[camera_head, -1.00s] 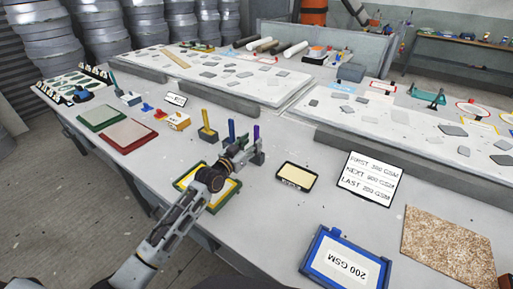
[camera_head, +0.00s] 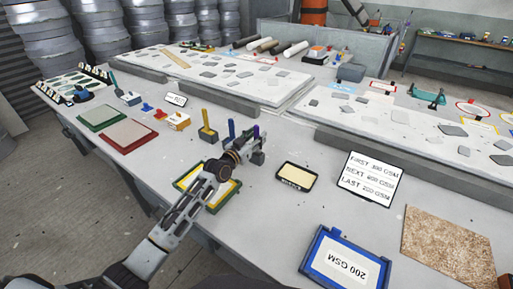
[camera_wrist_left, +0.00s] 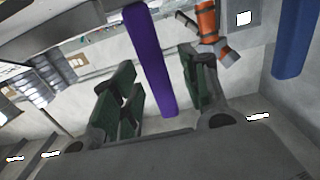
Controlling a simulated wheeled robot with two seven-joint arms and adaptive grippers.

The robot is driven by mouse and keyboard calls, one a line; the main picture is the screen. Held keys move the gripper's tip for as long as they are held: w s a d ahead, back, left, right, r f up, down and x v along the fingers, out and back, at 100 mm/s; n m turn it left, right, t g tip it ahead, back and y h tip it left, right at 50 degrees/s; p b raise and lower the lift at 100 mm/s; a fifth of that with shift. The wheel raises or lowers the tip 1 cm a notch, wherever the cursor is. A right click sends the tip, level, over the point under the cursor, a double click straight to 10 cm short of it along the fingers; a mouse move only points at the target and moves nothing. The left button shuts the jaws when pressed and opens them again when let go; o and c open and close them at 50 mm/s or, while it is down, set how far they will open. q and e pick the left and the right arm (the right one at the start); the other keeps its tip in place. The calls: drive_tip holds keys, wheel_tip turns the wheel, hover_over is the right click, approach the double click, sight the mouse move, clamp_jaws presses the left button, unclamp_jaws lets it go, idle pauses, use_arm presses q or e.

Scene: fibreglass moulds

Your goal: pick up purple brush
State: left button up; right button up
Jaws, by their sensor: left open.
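The purple brush (camera_head: 256,132) stands upright in a dark holder (camera_head: 258,158), partly hidden by my left gripper (camera_head: 250,146). In the left wrist view the purple handle (camera_wrist_left: 150,60) runs between the two open green-grey fingers of my left gripper (camera_wrist_left: 158,75). I cannot tell whether either finger touches it. A blue brush (camera_head: 231,129) stands just left of it and shows at the right edge of the wrist view (camera_wrist_left: 291,40). A yellow brush (camera_head: 206,120) stands further left in its block. My right gripper is out of view.
A yellow-rimmed tray (camera_head: 232,192) lies under my left forearm. A small black-framed tray (camera_head: 297,176), a sign board (camera_head: 370,180) and a blue "200 GSM" tray (camera_head: 338,262) are to the right. Red (camera_head: 127,135) and green (camera_head: 101,116) trays lie left.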

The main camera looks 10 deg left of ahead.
use_arm(q)
drive_tip(key=shift+w+d, duration=0.15)
drive_tip(key=shift+w, duration=0.2)
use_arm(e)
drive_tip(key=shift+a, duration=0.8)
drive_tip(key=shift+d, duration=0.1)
use_arm(q)
drive_tip(key=shift+c, duration=0.4)
clamp_jaws()
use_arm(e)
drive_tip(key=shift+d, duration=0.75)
